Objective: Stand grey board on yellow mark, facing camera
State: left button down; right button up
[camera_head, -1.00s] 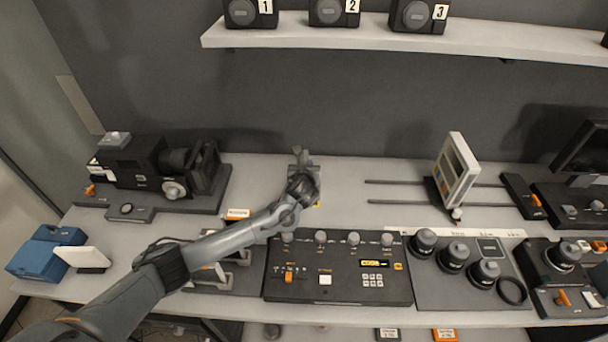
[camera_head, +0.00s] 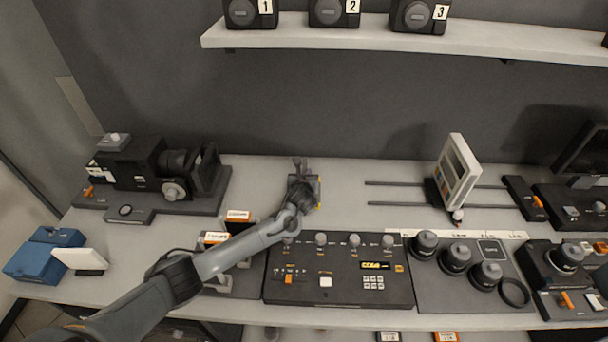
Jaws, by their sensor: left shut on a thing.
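My left gripper (camera_head: 302,170) is shut over the table, between the camera (camera_head: 145,165) on the left and the rails on the right. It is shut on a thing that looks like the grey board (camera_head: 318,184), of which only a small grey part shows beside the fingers. The wrist and fingers hide the rest, so I cannot tell which way it faces or whether it touches the table. A sliver of yellow, likely the yellow mark (camera_head: 319,207), shows just below it. My right gripper is not in view.
A control panel (camera_head: 338,275) lies in front of the gripper. A white-framed chart (camera_head: 458,172) stands on rails to the right. Labelled stands (camera_head: 238,216) sit left of the panel under my forearm. The tabletop behind the panel is clear around the gripper.

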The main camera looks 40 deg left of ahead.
pick_arm(q)
jog(key=shift+f, duration=0.15)
jog(key=c, duration=1)
grip_release()
jog(key=shift+s+d+r, duration=0.2)
jog(key=shift+s+r, duration=0.05)
jog(key=shift+r, duration=0.15)
jog(key=shift+p+v, duration=1.1)
jog(key=shift+v, duration=4.55)
